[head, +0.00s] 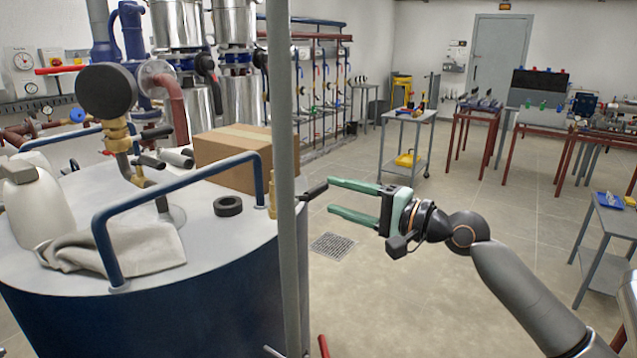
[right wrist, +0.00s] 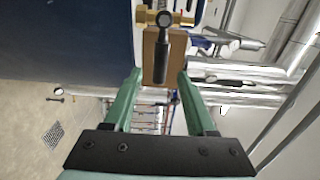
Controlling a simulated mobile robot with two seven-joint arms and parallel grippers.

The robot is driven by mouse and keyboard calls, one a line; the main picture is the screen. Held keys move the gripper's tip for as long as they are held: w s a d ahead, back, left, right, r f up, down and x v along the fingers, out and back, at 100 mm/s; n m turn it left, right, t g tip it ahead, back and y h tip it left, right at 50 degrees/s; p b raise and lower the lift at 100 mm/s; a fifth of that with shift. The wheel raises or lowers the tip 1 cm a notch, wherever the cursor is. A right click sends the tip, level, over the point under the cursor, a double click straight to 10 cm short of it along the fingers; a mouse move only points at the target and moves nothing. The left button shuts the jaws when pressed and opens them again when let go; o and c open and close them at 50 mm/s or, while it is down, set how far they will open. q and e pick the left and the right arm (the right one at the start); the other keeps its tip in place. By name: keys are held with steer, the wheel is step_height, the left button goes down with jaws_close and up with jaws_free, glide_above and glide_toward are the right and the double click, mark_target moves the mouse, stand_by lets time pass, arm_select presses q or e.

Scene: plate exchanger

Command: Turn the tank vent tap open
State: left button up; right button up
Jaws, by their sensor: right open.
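The tank vent tap, a brass fitting (head: 272,196) with a black lever handle (head: 314,190), sits at the right rim of the blue tank (head: 190,300). A grey upright post (head: 282,150) hides part of it in the head view. My right gripper (head: 330,198), with green fingers, is open just right of the lever's end. In the right wrist view, the black lever (right wrist: 161,60) points toward the gripper, in line with the gap between the fingertips (right wrist: 160,80). The brass body (right wrist: 165,18) shows beyond it. I cannot tell whether a finger touches the lever. My left gripper is not in view.
On the tank top are a cardboard box (head: 228,158), a black ring (head: 228,206), a grey cloth (head: 120,248), a white jug (head: 35,205) and blue handrails (head: 180,187). The post stands close left of my gripper. The floor to the right is open around a drain grate (head: 333,245).

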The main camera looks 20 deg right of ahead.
mark_target(321, 193)
steer(key=x, duration=0.5)
steer(key=shift+w+a+p, duration=0.1)
steer(key=shift+p, duration=0.25)
jaws_close()
steer(key=shift+f, duration=0.1)
stand_by(1.0)
